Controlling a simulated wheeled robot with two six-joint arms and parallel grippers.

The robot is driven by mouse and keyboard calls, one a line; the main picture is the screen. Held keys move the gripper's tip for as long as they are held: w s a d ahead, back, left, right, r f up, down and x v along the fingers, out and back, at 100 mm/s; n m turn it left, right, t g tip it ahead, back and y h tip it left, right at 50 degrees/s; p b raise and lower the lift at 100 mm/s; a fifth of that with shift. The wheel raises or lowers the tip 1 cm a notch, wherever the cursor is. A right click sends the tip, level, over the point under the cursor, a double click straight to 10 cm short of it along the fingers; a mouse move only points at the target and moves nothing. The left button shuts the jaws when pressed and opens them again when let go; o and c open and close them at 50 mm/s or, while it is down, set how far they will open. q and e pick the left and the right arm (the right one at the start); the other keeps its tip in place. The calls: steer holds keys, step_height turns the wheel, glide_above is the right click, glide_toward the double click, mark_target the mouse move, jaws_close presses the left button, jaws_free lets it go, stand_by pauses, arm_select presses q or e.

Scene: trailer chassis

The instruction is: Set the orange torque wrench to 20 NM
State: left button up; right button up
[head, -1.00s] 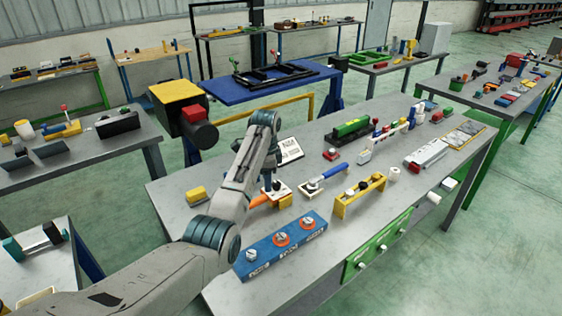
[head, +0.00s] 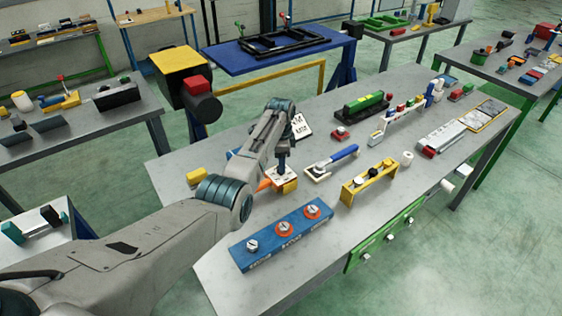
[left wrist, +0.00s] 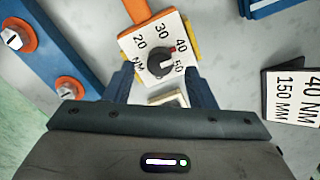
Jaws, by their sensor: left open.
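The orange torque wrench (head: 264,185) lies on the grey bench, its dial plate partly hidden under my left gripper (head: 283,172). In the left wrist view the wrench's orange handle (left wrist: 137,10) runs off the top. Its white dial plate (left wrist: 132,50) reads 20, 30, 40, 50 and NM. The black knob (left wrist: 160,62) has a red mark on its upper right, pointing near 40. My left gripper (left wrist: 161,80) is open, its two dark fingers apart on either side below the knob. Finger contact is not clear. My right gripper is not in view.
A blue block with orange-ringed knobs (head: 272,252) stands in front of the wrench. A blue-handled wrench (head: 337,158) and a yellow stand (head: 357,189) are to its right. A card reading 40 NM, 150 MM (left wrist: 291,85) lies nearby.

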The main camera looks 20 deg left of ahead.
arm_select(q)
step_height(320, 180, down, 2)
steer(key=shift+f, duration=0.4)
steer(key=c, duration=1)
